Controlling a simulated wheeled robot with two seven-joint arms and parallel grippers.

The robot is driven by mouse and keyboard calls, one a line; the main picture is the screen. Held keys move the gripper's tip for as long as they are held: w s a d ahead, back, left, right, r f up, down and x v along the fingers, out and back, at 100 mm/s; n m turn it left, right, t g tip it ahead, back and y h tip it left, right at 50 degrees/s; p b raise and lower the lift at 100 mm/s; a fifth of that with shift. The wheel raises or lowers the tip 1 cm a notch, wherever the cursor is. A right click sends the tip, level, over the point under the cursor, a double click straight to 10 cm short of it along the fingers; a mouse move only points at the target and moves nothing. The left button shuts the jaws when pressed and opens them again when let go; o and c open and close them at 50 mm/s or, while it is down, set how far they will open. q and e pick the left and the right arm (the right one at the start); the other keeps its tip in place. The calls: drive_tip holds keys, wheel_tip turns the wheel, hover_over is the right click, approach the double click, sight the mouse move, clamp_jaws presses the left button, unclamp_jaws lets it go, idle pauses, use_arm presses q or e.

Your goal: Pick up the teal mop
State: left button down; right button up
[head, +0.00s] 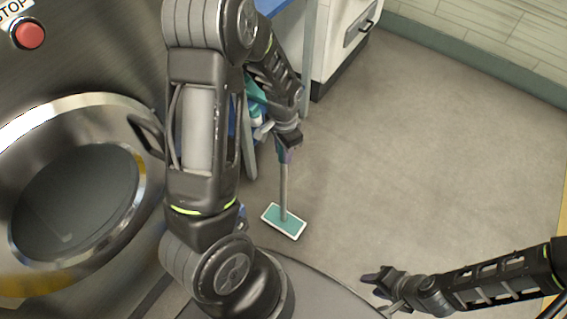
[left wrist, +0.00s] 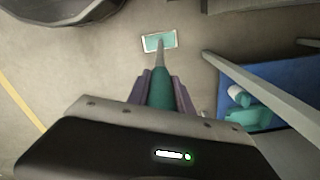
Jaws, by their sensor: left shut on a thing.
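The teal mop has a flat teal head with a white rim (head: 284,221) and a grey pole. Its head is low by the floor in the head view, and it also shows in the left wrist view (left wrist: 159,42). My left gripper (head: 287,152) is shut on the mop's handle, with its purple fingers on both sides of the teal grip in the left wrist view (left wrist: 162,88). The upper end of the handle is hidden behind my gripper and arm. My right gripper (head: 376,283) is apart from the mop, at the lower right, and its finger gap is unclear.
A steel machine with a round door (head: 75,205) and a red stop button (head: 29,35) stands at left. A blue-shelved cart with teal bottles (left wrist: 245,117) is beside the mop. A white cabinet (head: 338,35) is behind. The floor (head: 430,150) to the right is clear.

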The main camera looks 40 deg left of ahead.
use_arm(q)
wheel_tip(320, 180, up, 9)
drive_tip(key=shift+f+p, duration=0.15)
drive_tip(key=shift+p, duration=0.6)
drive_tip(key=shift+w+d+r, duration=0.1)
drive_tip(key=shift+w+r, duration=0.1)
drive_tip(key=shift+w, duration=0.05)
drive_tip(key=w+d+r+n, duration=0.2)
drive_tip(key=w+d+r, duration=0.4)
drive_tip(key=r, duration=0.3)
drive_tip(key=w+d+r+n, duration=0.2)
drive_tip(key=w+d+r, duration=0.3)
drive_tip(key=r, duration=0.4)
drive_tip(key=shift+w+d+r, duration=0.2)
drive_tip(key=shift+w+d, duration=0.2)
drive_tip(key=shift+d, duration=0.2)
